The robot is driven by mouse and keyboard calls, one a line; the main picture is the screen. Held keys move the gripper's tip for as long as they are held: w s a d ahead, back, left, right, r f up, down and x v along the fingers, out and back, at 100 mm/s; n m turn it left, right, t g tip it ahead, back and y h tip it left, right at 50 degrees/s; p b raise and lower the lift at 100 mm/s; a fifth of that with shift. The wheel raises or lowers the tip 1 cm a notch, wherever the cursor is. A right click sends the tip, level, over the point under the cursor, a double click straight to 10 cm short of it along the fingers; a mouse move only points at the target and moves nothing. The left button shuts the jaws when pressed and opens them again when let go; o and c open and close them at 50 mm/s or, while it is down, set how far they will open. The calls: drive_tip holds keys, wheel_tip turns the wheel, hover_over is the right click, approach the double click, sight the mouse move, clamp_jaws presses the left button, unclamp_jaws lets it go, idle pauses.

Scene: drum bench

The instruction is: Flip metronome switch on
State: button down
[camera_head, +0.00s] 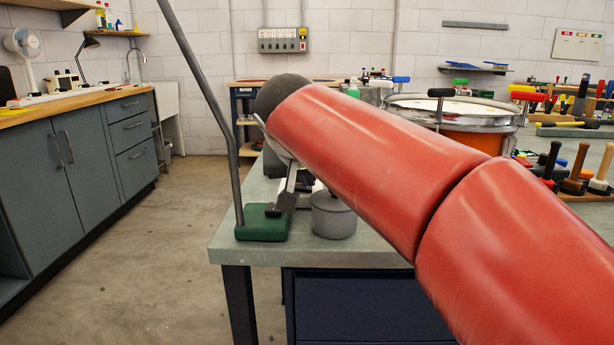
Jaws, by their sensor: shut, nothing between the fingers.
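My red arm reaches across the picture from the lower right, and its dark end bends down over the left end of the bench (300,255). My gripper (286,202) points down just above and beside a green base (258,226) at the bench's left corner. The gripper is small here, and it looks shut and empty. I cannot tell whether it touches the green base. I cannot make out a metronome or its switch. A pale object (310,186) behind the gripper is mostly hidden by my arm.
A tall bent grey rod (213,108) rises from the green base, close to my wrist. A grey lidded pot (333,216) stands right of the gripper. An orange drum (465,140) and several mallets (575,172) are farther right. The floor left of the bench is clear.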

drive_tip(key=shift+a+f, duration=0.1)
drive_tip(key=shift+a+r+p, duration=0.25)
drive_tip(key=shift+a+p, duration=0.1)
drive_tip(key=shift+a, duration=0.35)
drive_tip(key=shift+r, duration=0.1)
drive_tip(key=shift+r, duration=0.2)
drive_tip(key=r+p, duration=0.4)
drive_tip(key=shift+d+r, duration=0.2)
drive_tip(key=shift+d, duration=0.15)
drive_tip(key=d+v, duration=0.1)
drive_tip(key=v, duration=0.8)
drive_tip(key=shift+s+d+f+b, duration=0.15)
drive_tip(key=shift+s+d+b, duration=0.05)
drive_tip(key=shift+s+b, duration=0.2)
